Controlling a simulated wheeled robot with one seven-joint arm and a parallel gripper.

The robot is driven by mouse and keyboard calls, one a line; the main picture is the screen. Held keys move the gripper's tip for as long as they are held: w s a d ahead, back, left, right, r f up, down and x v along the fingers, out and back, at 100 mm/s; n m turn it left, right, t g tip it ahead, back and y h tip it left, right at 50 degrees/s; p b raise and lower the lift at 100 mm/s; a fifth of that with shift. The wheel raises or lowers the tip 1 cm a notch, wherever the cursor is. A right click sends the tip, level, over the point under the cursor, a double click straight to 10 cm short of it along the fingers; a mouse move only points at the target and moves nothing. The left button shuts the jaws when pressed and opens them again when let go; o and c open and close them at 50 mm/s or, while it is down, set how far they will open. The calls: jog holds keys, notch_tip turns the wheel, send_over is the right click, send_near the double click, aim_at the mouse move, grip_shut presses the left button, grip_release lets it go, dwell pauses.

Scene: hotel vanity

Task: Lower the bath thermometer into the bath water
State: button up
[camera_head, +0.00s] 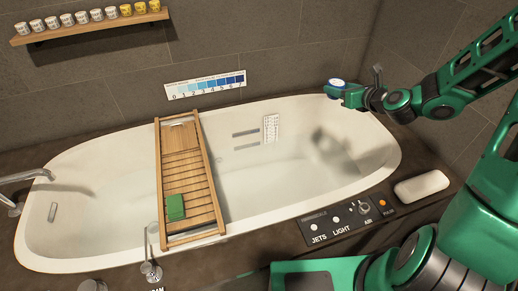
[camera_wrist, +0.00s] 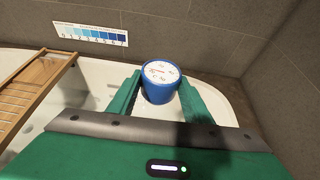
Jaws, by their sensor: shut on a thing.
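The bath thermometer (camera_wrist: 160,92) is a blue cup-like body with a white dial face on top. My gripper (camera_wrist: 158,100) is shut on it, one green finger on each side, with the dial facing up. In the head view the thermometer (camera_head: 336,84) and my gripper (camera_head: 346,92) are above the far right rim of the bathtub (camera_head: 385,160). The bath water (camera_head: 270,190) is pale and misty inside the white tub. A dark shadow lies on the tub's inner wall at the right. The underside of the thermometer is hidden.
A wooden bath tray (camera_head: 205,185) with a green block (camera_head: 175,207) spans the tub. A control panel (camera_head: 345,218) and white soap-like bar (camera_head: 421,186) sit on the front right ledge. A blue scale strip (camera_head: 205,84) is on the wall. Water right of the tray is open.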

jog(key=a+f+n+g+y, duration=0.6)
jog(key=a+f, duration=0.3)
jog(key=a, duration=0.3)
jog(key=a+f+n+g+y, duration=0.4)
jog(key=a+f+n+g, duration=0.35)
jog(key=a, duration=0.35)
jog(key=s+a+f+n+g+h, duration=0.2)
jog(key=s+a+f+n+g, duration=0.25)
jog(key=f+n, duration=0.2)
notch_tip(320, 180, down, 27)
jog(key=shift+s+d+f+m+g, duration=0.2)
jog(key=shift+d+m+g, duration=0.1)
jog(key=shift+d, duration=0.15)
jog(key=o, duration=1.2)
